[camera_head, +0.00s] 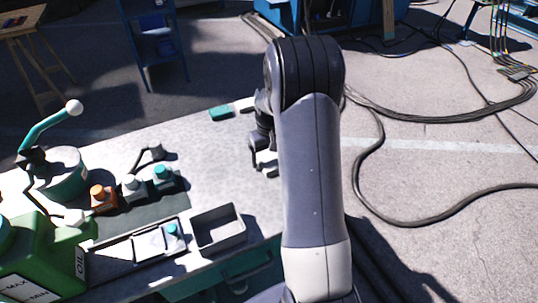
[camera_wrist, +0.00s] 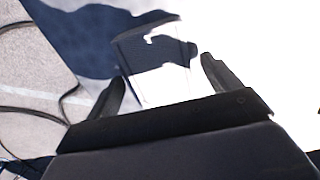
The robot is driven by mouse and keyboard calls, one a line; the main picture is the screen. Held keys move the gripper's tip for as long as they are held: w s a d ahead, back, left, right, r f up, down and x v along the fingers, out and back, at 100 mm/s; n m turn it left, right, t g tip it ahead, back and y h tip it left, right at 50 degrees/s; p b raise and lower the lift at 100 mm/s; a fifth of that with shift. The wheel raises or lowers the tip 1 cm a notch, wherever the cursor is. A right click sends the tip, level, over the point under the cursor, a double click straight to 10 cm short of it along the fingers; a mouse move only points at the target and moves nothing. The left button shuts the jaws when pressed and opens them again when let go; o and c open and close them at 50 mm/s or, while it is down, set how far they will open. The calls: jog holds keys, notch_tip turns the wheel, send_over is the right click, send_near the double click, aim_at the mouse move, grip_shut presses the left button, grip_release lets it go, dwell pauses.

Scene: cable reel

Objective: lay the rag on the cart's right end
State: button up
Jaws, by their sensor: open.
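The cart (camera_head: 205,140) has a pale grey top, and its right end lies partly behind my arm. My gripper (camera_head: 264,164) is low over that right end, mostly hidden by the arm. In the wrist view my gripper (camera_wrist: 162,74) is open, its two dark fingers apart. A roughly rectangular, folded-looking piece (camera_wrist: 165,88) lies between and beyond the fingers, part glaring white and part in blue shadow. It looks like the rag, but glare hides its detail. I cannot tell whether either finger touches it. No rag shows clearly in the head view.
A grey open bin (camera_head: 218,232) stands at the cart's front. A green oil can (camera_head: 45,258), several small capped bottles (camera_head: 132,188) and a drum with a teal crank (camera_head: 62,172) crowd the left. A teal item (camera_head: 221,112) lies at the back edge. Black cables (camera_head: 375,185) cross the floor.

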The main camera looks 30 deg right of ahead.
aim_at(269, 158)
notch_tip(269, 158, up, 12)
jog(key=shift+r, duration=0.2)
dwell(0.4)
jog(key=shift+c, duration=0.4)
